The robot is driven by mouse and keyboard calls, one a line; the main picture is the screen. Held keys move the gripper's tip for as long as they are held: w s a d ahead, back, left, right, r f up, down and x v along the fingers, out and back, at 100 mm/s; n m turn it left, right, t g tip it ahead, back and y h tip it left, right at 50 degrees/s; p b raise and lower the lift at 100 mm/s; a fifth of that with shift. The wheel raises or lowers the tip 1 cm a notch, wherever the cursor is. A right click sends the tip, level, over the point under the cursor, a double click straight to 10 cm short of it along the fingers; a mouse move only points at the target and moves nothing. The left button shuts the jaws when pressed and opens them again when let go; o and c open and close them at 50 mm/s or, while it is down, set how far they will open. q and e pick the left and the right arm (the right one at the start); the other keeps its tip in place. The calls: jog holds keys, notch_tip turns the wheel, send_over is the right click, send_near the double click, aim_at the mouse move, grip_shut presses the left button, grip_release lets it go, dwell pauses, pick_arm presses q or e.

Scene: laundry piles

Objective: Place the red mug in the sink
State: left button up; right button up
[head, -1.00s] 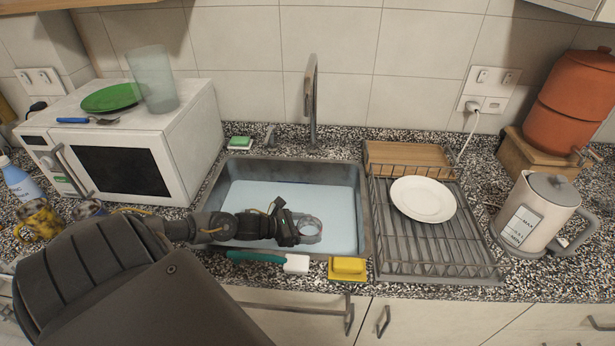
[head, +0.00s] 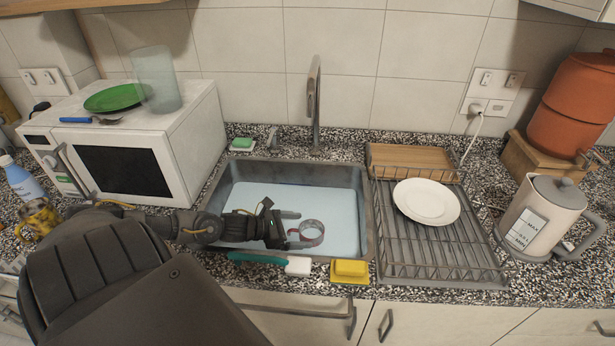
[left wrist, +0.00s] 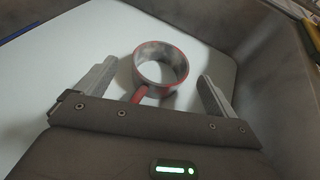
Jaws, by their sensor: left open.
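The red mug (head: 312,241) stands on the sink floor. My left gripper (head: 288,228) is open and low inside the sink (head: 343,172), just left of the mug. In the left wrist view, the fingers of my left gripper (left wrist: 158,78) are spread on either side of the handle end, with visible gaps. My right gripper is out of view.
A faucet (head: 315,100) rises behind the sink. A green-handled brush (head: 260,258) and yellow sponge (head: 349,269) lie along its front edge. A dish rack (head: 450,250) with a white plate (head: 427,201) is right; a microwave (head: 125,165) is left.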

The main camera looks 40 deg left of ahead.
pick_arm(q)
jog(key=shift+v, duration=1.75)
